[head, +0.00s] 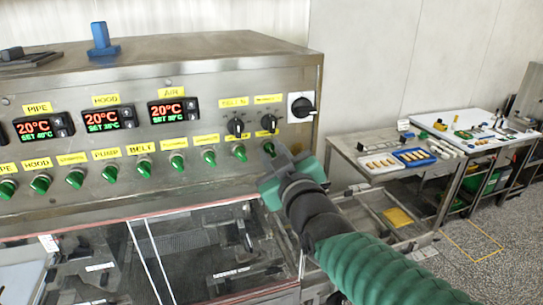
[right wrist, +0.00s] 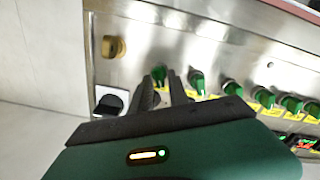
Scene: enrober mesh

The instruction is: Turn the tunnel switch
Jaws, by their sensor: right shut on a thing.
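A row of green rotary switches runs along the steel control panel (head: 150,100) under small yellow labels. My right gripper (head: 273,155) is at the rightmost green switch (head: 268,147) of that row, its fingers shut on the knob and partly hiding it. In the right wrist view this green knob (right wrist: 159,75) shows at the tips of my two dark fingers (right wrist: 164,85). The label above it is too small to read, so I cannot tell by its words whether it is the tunnel switch. My left gripper is not in view.
The neighbouring green switch (head: 239,152) is close on the left. Two black knobs (head: 235,127) and a larger black switch on a white plate (head: 302,106) sit above. Temperature displays (head: 107,119) are further left. A mesh belt under clear covers (head: 200,245) lies below.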

